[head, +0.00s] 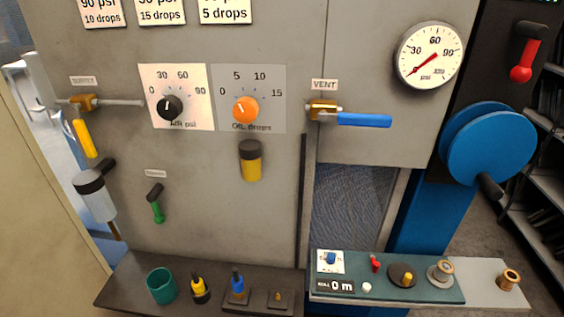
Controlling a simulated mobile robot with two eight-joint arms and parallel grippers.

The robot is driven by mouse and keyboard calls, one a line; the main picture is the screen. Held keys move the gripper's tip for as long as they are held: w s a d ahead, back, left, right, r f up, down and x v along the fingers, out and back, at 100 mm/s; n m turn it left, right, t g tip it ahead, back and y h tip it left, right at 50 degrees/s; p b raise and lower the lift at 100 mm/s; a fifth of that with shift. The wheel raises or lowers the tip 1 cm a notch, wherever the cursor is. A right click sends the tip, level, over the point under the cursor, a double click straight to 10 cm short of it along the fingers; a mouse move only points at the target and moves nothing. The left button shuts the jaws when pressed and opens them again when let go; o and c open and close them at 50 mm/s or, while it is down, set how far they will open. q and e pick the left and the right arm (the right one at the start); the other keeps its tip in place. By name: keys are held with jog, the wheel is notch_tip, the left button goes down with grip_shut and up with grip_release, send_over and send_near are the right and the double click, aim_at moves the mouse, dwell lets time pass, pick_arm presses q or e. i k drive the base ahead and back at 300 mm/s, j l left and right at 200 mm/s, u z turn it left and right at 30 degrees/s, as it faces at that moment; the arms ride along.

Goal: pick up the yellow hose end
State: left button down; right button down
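The yellow hose end (199,286), yellow on top with a black lower part, stands on the dark shelf (128,286) at the bottom of the head view. It is between a teal cup (162,285) on its left and a blue hose end (237,283) on its right. The blue one stands on a small dark block. Neither of my grippers shows in the head view.
A small block with an orange nub (278,295) sits on the shelf's right part. Right of it is a teal control panel (431,290) with knobs. Above the shelf hang a green-handled lever (157,206) and a clear bowl (96,196).

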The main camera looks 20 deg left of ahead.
aim_at(199, 289)
jog(key=u, duration=1.75)
jog(key=i+j, duration=0.1)
jog(key=j, duration=0.7)
